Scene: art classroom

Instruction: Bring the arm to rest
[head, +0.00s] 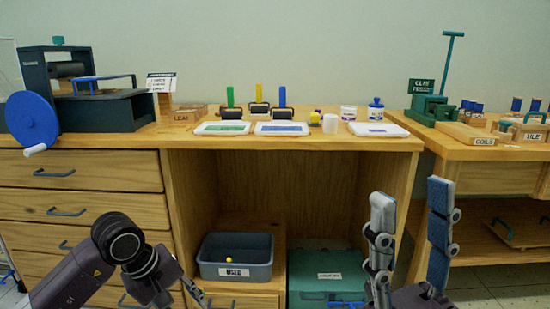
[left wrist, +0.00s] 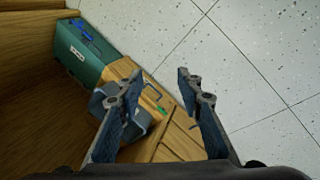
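My right gripper (head: 411,195) stands at the lower right of the head view. Its two blue-padded fingers point up, spread apart with nothing between them. My left arm (head: 120,250) comes in from the lower left in front of the drawers. Its gripper is mostly cut off by the bottom edge there. In the left wrist view my left gripper (left wrist: 156,88) has its two fingers wide apart, with no object held between them. Past them are the floor and the wooden cabinet.
The wooden cabinet (head: 290,144) carries ink trays, rollers and bottles. A press (head: 100,112) stands at the left. Under the top are a grey bin labelled USED (head: 236,272) and a teal box (head: 325,290). A second table (head: 470,150) stands at the right.

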